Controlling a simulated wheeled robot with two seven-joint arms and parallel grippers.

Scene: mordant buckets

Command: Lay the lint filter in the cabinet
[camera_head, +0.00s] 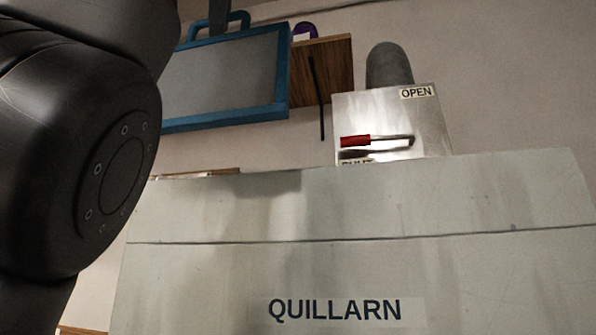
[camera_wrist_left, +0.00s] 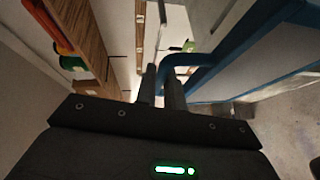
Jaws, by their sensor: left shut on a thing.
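The lint filter is a flat grey panel in a blue frame (camera_head: 225,75), with a blue loop handle on its top edge. It hangs upright, slightly tilted, in the upper left of the head view. My left gripper (camera_head: 219,14) is shut on this handle. In the left wrist view, the fingers (camera_wrist_left: 161,88) close at the blue handle (camera_wrist_left: 188,60), and the frame extends to the right. A wooden panel with a dark vertical bar (camera_head: 335,75), seemingly part of the cabinet, shows partly behind the filter. My right gripper is out of view.
A large grey housing marked QUILLARN (camera_head: 350,260) fills the lower head view. A metal switch box with a red-handled lever (camera_head: 425,120) stands behind its top edge. Wooden boards (camera_wrist_left: 92,38) and coloured items (camera_wrist_left: 52,32) lie left in the wrist view.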

